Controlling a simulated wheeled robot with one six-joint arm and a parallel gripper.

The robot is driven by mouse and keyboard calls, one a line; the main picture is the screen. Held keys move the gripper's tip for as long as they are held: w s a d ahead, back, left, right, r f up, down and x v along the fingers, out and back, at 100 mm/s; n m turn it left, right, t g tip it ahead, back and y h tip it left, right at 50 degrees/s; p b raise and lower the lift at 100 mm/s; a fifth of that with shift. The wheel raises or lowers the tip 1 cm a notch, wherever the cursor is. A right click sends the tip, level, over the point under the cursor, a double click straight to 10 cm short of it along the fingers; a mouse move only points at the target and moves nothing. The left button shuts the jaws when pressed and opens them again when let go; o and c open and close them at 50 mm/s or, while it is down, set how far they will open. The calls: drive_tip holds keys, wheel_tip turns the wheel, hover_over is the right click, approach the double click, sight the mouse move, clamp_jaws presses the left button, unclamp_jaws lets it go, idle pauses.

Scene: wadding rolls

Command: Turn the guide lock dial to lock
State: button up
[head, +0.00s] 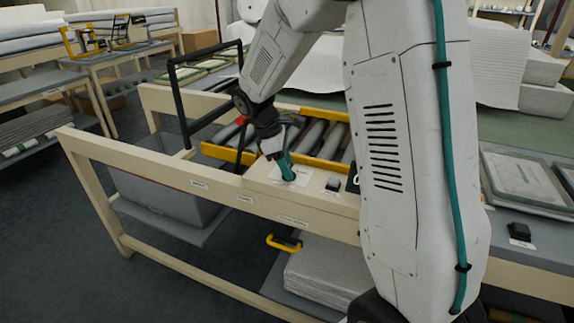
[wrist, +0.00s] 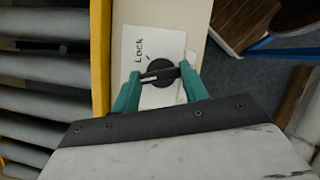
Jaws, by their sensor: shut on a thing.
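The guide lock dial (wrist: 160,71) is a round black knob with a raised bar. It sits on a white label plate (wrist: 172,42) printed "Lock", with a short mark beside the word. My gripper (wrist: 163,76) has its two teal fingers shut on the dial's bar, one on each side. In the head view my gripper (head: 287,172) points down onto the white plate at the front rail of the bench. There the fingers and my wrist hide most of the dial.
Grey rollers (head: 312,137) lie between yellow rails (head: 228,154) behind the dial. A black frame (head: 177,105) stands upright to the left. A small black part (head: 333,184) sits on the rail to the right. A grey bin (head: 165,190) is below.

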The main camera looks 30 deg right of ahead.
drive_tip(key=m+y, duration=0.1)
drive_tip(key=m, duration=0.1)
drive_tip(key=m+g, duration=0.1)
drive_tip(key=m, duration=0.2)
drive_tip(key=shift+w+d+m+y, duration=0.15)
drive_tip(key=shift+m+y, duration=0.15)
drive_tip(key=shift+y, duration=0.1)
drive_tip(key=m+y, duration=0.1)
drive_tip(key=m, duration=0.2)
drive_tip(key=m+y, duration=0.1)
drive_tip(key=m, duration=0.2)
drive_tip(key=shift+d+g, duration=0.15)
drive_tip(key=shift+g, duration=0.15)
drive_tip(key=o, duration=1)
drive_tip(key=v, duration=0.8)
drive_tip(key=shift+d, duration=0.15)
drive_tip(key=shift+f+m, duration=0.1)
drive_tip(key=shift+m, duration=0.2)
